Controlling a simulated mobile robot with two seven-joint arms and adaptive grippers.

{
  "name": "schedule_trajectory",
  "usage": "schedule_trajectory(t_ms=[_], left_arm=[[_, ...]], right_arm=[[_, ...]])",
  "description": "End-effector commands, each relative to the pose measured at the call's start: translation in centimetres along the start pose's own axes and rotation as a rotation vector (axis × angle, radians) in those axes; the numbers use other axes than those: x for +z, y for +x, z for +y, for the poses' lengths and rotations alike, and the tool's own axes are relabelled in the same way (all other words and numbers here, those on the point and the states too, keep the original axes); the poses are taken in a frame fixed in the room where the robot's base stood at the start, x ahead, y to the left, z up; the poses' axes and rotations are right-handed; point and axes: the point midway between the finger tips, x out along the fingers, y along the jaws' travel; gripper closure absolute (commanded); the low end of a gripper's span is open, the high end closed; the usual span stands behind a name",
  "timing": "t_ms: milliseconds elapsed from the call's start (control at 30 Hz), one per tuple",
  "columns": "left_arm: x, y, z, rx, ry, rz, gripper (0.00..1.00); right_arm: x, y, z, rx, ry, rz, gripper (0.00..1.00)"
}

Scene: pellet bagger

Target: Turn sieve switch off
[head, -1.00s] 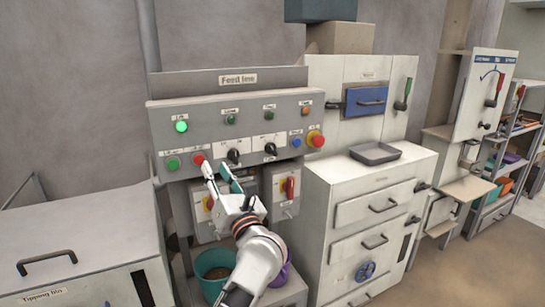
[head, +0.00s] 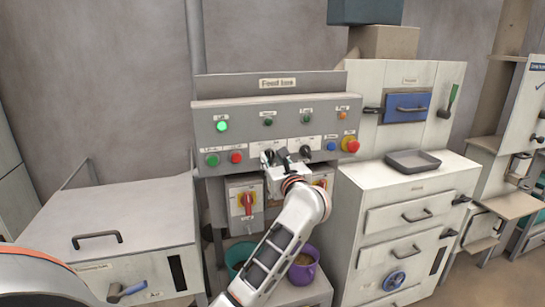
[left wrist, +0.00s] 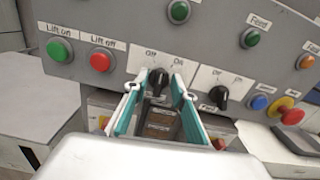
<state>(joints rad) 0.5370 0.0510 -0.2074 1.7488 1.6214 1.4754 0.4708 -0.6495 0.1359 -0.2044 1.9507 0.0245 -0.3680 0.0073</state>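A grey control panel (head: 230,141) carries two black rotary knobs with Off and On labels. The left knob (left wrist: 158,82) appears between the fingertips of my left gripper (left wrist: 165,76) in the left wrist view; its name label is hidden. The right knob (left wrist: 219,97) stands beside it, outside the fingers, and also shows in the head view (head: 306,150). My left gripper is at the panel's lower edge in the head view (head: 275,155), open, its fingers on either side of the left knob. Whether they touch it I cannot tell. My right gripper is out of view.
Left of the knobs are a green Lift on button (left wrist: 59,49) and a red Lift off button (left wrist: 102,59). To the right are a blue button (head: 331,146) and a red emergency button (head: 352,146). A red-yellow rotary switch (head: 248,203) sits below the panel.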

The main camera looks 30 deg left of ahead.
Motion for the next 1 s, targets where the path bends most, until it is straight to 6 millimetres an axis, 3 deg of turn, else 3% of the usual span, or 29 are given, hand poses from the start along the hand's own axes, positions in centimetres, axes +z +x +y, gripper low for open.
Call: schedule_trajectory(t_ms=[300, 400, 433, 667, 1000], left_arm=[[0.0, 0.4, 0.0, 0.001, 0.000, 0.000, 0.74], [0.0, 0.4, 0.0, 0.001, 0.000, 0.000, 0.98], [0.0, 0.4, 0.0, 0.001, 0.000, 0.000, 1.00], [-0.1, 0.4, 0.0, 0.001, -0.007, 0.000, 1.00], [-0.7, 0.4, 0.2, 0.001, -0.192, 0.000, 1.00]], right_arm=[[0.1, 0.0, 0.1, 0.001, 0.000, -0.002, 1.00], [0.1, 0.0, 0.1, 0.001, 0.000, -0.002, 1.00], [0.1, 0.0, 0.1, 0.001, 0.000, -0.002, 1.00], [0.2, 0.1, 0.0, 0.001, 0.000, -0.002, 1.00], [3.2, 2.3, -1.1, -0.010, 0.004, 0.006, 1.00]])
